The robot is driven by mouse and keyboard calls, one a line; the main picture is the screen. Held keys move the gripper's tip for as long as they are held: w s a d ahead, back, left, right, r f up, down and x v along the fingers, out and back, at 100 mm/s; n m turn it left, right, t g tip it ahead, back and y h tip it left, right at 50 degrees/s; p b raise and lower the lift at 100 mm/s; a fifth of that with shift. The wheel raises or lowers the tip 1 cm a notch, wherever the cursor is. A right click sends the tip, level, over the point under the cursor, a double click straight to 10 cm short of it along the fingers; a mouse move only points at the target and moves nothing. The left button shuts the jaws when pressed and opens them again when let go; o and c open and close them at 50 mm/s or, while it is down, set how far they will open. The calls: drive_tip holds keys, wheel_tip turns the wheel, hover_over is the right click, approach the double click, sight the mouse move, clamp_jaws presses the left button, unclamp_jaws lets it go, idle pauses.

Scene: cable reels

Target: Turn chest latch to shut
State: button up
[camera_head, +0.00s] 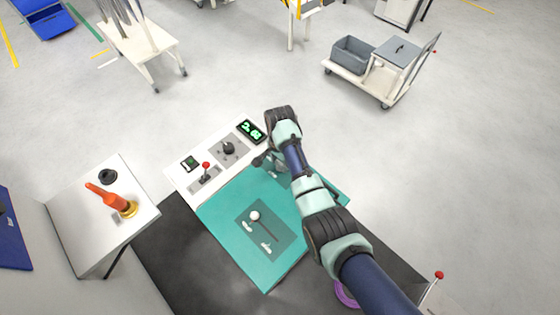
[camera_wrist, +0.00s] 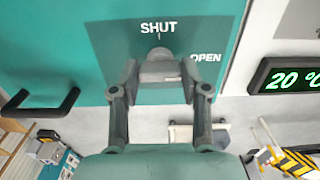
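The chest (camera_head: 230,200) is a teal box on a dark bench in the head view. Its front shows in the wrist view (camera_wrist: 60,45), with a darker plate (camera_wrist: 110,40) marked SHUT at the top and OPEN to the right. The grey chest latch (camera_wrist: 160,71) sits below the SHUT mark, its rounded end pointing up toward it. My gripper (camera_wrist: 160,78) has its two fingers on either side of the latch, apparently touching it. In the head view my gripper (camera_head: 266,160) is at the chest's far side, and the latch is hidden there.
A white control panel (camera_head: 180,178) with a dial, red-topped lever and green display (camera_head: 251,131) adjoins the chest. A dark handle (camera_wrist: 40,103) juts out left of the latch. A white side table (camera_head: 75,215) carries an orange object (camera_head: 108,197). Carts stand on the floor beyond.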

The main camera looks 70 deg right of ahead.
drive_tip(key=c, duration=0.5)
drive_tip(key=shift+n, duration=0.3)
drive_tip(key=n+p, duration=0.2)
drive_tip(key=n, duration=0.1)
drive_tip(key=shift+r, duration=0.1)
drive_tip(key=n+p, duration=0.1)
drive_tip(key=n, duration=0.3)
drive_tip(key=n+p, duration=0.1)
drive_tip(key=n, duration=0.4)
drive_tip(key=shift+n, duration=0.3)
drive_tip(key=n, duration=0.4)
drive_tip(key=shift+n, duration=0.3)
